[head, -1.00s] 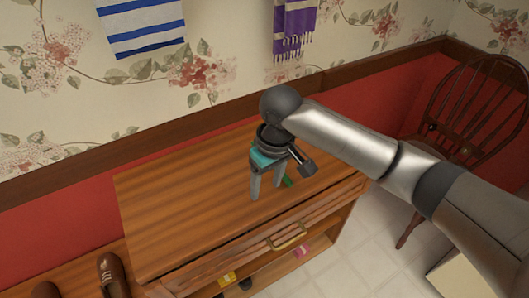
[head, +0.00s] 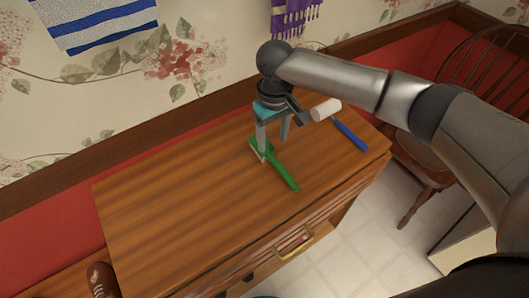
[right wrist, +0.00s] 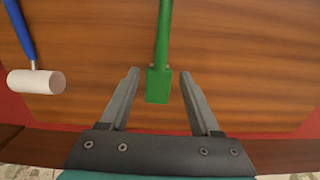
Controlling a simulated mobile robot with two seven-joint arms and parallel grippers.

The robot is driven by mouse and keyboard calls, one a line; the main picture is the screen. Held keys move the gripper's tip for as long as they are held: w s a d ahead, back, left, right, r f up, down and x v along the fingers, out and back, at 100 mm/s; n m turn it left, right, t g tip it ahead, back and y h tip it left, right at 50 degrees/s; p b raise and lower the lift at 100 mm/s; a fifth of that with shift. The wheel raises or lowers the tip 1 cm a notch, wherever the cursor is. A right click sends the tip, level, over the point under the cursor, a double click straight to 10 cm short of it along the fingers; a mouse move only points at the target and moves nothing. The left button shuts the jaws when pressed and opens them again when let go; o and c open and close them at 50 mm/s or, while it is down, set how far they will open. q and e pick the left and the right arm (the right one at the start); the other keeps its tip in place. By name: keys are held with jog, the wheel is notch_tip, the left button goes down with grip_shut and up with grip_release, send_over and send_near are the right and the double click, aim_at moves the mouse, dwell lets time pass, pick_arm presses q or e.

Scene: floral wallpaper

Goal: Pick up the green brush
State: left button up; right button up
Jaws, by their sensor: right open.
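The green brush (head: 280,171) lies on top of the wooden cabinet (head: 170,210), its handle pointing toward the front right edge. My right gripper (head: 272,150) is open and points down over the brush's head end. In the right wrist view the brush (right wrist: 160,60) runs down the middle. Its block-shaped head lies between the two spread fingers of my right gripper (right wrist: 161,88), with a gap on each side. I cannot tell the exact height of the fingertips above the cabinet top. My left gripper is not in view.
A paint roller with a white roll (head: 325,109) and blue handle (head: 349,133) lies to the right of the brush. A wooden chair (head: 440,130) stands at the right. The cabinet top's left part is clear. Brown shoes (head: 101,281) sit at the lower left.

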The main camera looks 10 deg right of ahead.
aim_at(272, 154)
jog(key=shift+f, duration=0.85)
jog(key=shift+f+b, duration=0.35)
jog(key=shift+f, duration=0.5)
notch_tip(272, 154, down, 4)
jog(key=shift+f+b, duration=0.15)
jog(key=shift+b, duration=0.5)
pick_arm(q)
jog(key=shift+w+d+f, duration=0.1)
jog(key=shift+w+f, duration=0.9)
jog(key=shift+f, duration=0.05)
pick_arm(e)
jog(key=c, duration=0.3)
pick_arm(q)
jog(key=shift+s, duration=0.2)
pick_arm(e)
grip_shut()
